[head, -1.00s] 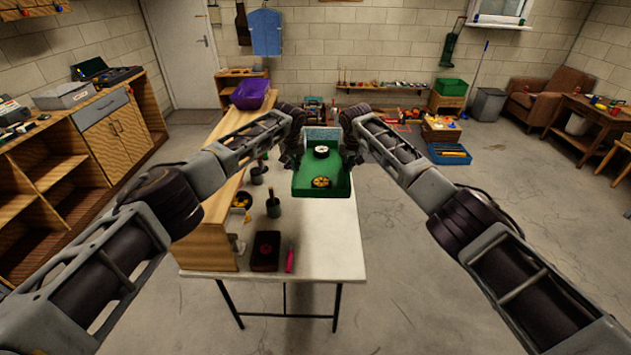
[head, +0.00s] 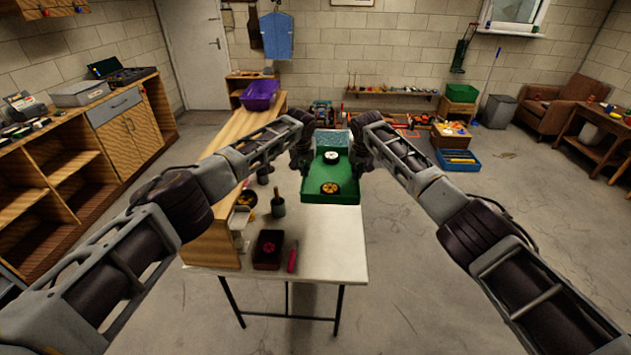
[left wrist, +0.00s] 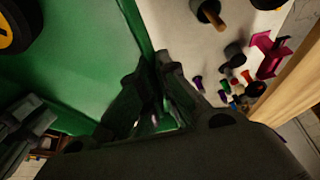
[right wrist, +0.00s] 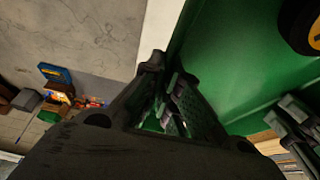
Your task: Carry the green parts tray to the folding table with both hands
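The green parts tray (head: 345,190) is over the far part of the white-topped folding table (head: 325,240); I cannot tell whether it touches the top. A white-centred wheel (head: 331,157) and a yellow-centred wheel (head: 330,188) lie in it. My left gripper (head: 303,160) is at the tray's left wall; in the left wrist view its fingertips (left wrist: 160,62) close on the green wall. My right gripper (head: 360,158) is at the right wall; in the right wrist view its fingertips (right wrist: 165,70) close on the wall there.
A wooden shelf unit (head: 210,238) stands along the table's left side. A dark red box (head: 268,250), a red-pink tool (head: 293,257) and a dark cup (head: 278,205) are on the tabletop. A purple bin (head: 260,95) is behind. The table's front right is clear.

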